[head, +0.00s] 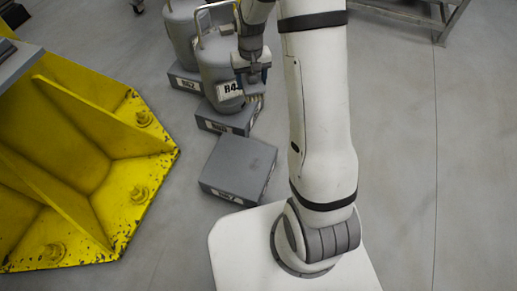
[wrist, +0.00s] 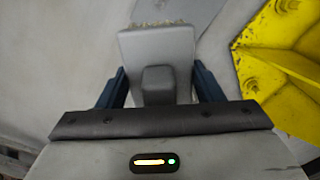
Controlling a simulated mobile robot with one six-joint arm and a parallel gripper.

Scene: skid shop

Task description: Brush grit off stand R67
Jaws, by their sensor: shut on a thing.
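A bare grey stand (head: 238,165) sits on the floor in the head view. The label on its front is hard to read but seems to end in 7, so it may be R67. My gripper (head: 254,78) is up and behind this stand, beside a cylinder. In the wrist view its blue fingers (wrist: 158,88) are shut on the handle of a grey brush (wrist: 158,46). Pale bristles show at the brush's far edge. The brush is apart from the bare stand.
A grey cylinder marked R4-something (head: 215,62) stands on another stand (head: 222,120) close to my gripper. A second cylinder (head: 181,35) stands on a stand (head: 185,80) behind. A yellow steel base (head: 100,150) with bolts is at left. Floor at right is clear.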

